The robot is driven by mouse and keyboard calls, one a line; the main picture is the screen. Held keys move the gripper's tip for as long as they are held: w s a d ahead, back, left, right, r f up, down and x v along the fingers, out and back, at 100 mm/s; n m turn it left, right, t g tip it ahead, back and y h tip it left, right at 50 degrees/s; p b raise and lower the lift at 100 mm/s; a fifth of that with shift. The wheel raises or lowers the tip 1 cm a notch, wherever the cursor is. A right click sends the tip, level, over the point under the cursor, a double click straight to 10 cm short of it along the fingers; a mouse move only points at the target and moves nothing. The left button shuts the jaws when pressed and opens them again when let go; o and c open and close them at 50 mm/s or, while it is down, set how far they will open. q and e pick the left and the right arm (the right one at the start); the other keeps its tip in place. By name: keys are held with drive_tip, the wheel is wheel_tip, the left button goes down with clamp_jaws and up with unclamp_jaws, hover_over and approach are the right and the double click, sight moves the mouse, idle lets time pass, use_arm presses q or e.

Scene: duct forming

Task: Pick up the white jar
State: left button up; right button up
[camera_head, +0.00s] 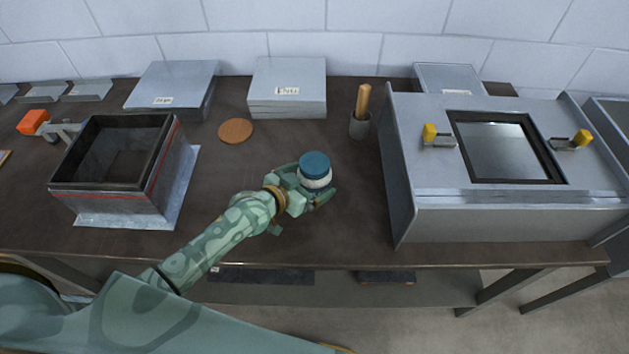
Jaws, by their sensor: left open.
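The white jar (316,183) with a blue lid (315,165) stands upright on the dark table (362,218), near the middle of the view. My left gripper (311,188) is open and its fingers are around the jar, one on the near left side and one at the right. The fingers and wrist hide the jar's lower part. I cannot tell whether either finger touches the jar. My right gripper is not in view.
An open-topped metal duct box (118,203) stands at the left. A large metal box with yellow-handled clamps (448,219) stands at the right. A brush in a grey cup (360,125) and a round cork disc (235,131) are behind the jar. Flat metal boxes (288,88) line the back.

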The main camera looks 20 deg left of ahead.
use_arm(q)
drive_tip(key=x, duration=0.2)
drive_tip(key=shift+w+d+f, duration=0.1)
drive_tip(key=shift+w+f, duration=0.15)
drive_tip(key=shift+s+r, duration=0.1)
drive_tip(key=shift+c, duration=0.3)
drive_tip(key=c, duration=1.4)
drive_tip(key=shift+r, duration=0.1)
drive_tip(key=shift+c, duration=0.2)
